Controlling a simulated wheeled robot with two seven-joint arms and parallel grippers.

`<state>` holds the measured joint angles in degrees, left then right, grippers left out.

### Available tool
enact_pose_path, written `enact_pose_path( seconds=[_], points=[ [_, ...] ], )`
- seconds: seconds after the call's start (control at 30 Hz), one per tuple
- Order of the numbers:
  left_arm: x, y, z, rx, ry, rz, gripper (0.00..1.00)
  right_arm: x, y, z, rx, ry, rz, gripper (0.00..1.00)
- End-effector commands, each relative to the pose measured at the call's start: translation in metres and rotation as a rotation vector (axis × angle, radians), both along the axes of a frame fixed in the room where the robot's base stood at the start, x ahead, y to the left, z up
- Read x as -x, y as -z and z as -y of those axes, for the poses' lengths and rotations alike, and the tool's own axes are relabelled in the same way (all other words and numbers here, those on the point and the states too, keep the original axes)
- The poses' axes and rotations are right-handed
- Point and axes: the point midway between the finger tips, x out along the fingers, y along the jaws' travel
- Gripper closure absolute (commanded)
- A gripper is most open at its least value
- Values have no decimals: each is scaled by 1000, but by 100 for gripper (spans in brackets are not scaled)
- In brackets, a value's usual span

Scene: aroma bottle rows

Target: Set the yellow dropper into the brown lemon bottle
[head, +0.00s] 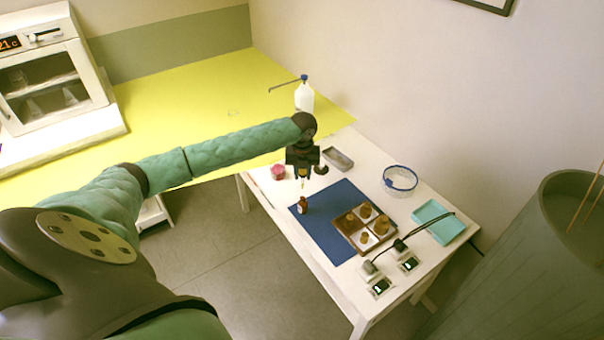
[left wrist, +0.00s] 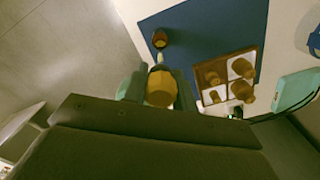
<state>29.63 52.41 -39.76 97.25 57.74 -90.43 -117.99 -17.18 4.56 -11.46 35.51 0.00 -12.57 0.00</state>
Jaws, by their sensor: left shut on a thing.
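My left gripper (head: 302,175) is shut on the yellow dropper (head: 302,171), which hangs tip down below the fingers. The dropper's amber-yellow bulb (left wrist: 161,88) shows large between the fingers in the left wrist view, with its pale tube pointing towards the brown bottle (left wrist: 160,39). In the head view the brown bottle (head: 302,206), with a pale label, stands upright on the blue mat near its left edge. The dropper is just above the bottle; I cannot tell whether the tip is exactly over the mouth. The label is too small to read. My right gripper is not in view.
A brown tray (head: 352,237) with several brown bottles stands on the blue mat (head: 324,244). Around it are a pink item (head: 278,172), a grey dish (head: 338,158), a clear round bowl (head: 400,181), a turquoise tray (head: 437,221) and small devices with displays (head: 381,287).

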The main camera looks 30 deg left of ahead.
Motion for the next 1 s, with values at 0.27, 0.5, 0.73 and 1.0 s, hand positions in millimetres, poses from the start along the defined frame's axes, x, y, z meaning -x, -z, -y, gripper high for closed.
enact_pose_path(
  seconds=[0.27, 0.5, 0.73, 1.0],
  points=[
    [0, 0, 0, 1, 9, 1, 78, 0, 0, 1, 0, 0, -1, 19],
    [0, -1, 0, 0, 8, 0, 78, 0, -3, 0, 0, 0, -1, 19],
    [0, 4, 1, 0, 8, 0, 78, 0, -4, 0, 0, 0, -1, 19],
    [0, 19, 0, 0, 7, 0, 78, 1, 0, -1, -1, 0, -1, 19]
  ],
)
